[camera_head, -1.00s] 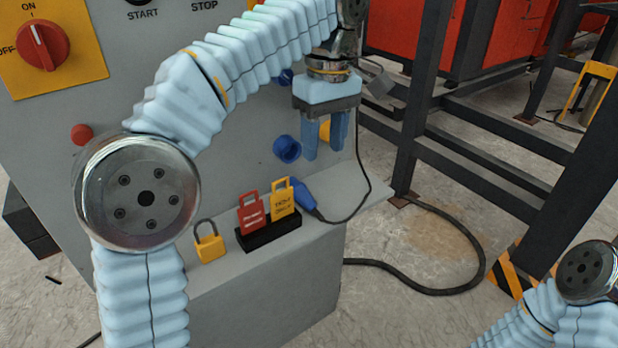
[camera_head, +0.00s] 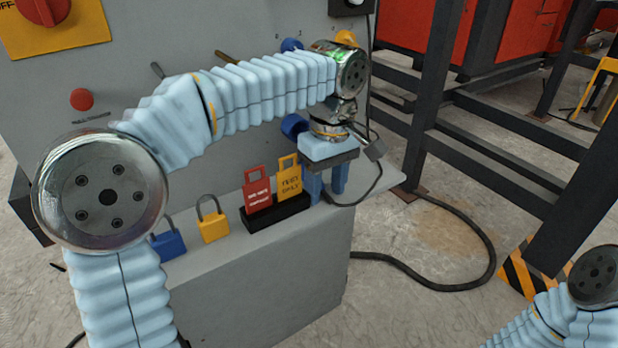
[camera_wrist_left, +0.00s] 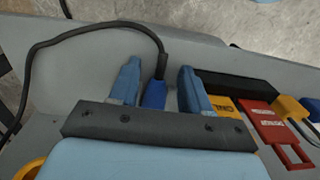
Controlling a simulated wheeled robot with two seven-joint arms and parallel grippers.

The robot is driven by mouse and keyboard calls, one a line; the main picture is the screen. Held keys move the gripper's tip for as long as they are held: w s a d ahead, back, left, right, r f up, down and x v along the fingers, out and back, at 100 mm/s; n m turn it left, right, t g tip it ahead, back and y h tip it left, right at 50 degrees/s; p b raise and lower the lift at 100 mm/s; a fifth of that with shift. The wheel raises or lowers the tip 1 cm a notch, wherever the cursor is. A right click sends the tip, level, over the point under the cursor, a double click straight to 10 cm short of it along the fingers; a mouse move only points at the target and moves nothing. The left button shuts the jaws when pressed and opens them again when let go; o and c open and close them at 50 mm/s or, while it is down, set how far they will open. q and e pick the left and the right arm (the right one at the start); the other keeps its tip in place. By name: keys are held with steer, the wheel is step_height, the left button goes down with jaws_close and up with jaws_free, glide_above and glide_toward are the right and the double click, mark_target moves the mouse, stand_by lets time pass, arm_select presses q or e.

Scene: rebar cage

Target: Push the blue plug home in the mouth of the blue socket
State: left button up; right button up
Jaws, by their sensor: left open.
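The blue plug (camera_wrist_left: 154,94), on a black cable, lies on the grey ledge between the two fingers of my left gripper (camera_wrist_left: 155,88) in the left wrist view. The fingers stand apart on either side of it, with a gap visible at least on the right. In the head view my left gripper (camera_head: 327,188) points down at the ledge and hides most of the plug. The blue socket (camera_head: 292,125) is on the grey panel, above and left of the gripper, partly covered by my arm. My right gripper is out of view; only part of that arm shows at lower right.
A black holder (camera_head: 275,214) with a red tag (camera_head: 257,194) and a yellow tag (camera_head: 289,178) stands close left of the gripper. A yellow padlock (camera_head: 212,226) and a blue padlock (camera_head: 168,244) are farther left. The plug's cable (camera_head: 430,285) runs to the floor. Dark posts stand right.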

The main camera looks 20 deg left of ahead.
mark_target(325, 192)
arm_select(q)
jaws_close()
steer(key=shift+r, duration=0.2)
steer(key=shift+r, duration=0.25)
step_height(325, 192, up, 3)
steer(key=shift+r+p, duration=0.1)
steer(key=shift+p, duration=0.4)
steer(key=s+d+b, duration=0.1)
steer(key=s+d, duration=0.9)
steer(key=d, duration=0.3)
steer(key=w+a+r+t+h+b, duration=0.2)
steer(key=w+a+r+h, duration=0.1)
steer(key=a, duration=0.4)
steer(key=shift+w+r+h, duration=0.4)
steer(key=shift+w+r, duration=0.35)
steer(key=shift+r, duration=0.2)
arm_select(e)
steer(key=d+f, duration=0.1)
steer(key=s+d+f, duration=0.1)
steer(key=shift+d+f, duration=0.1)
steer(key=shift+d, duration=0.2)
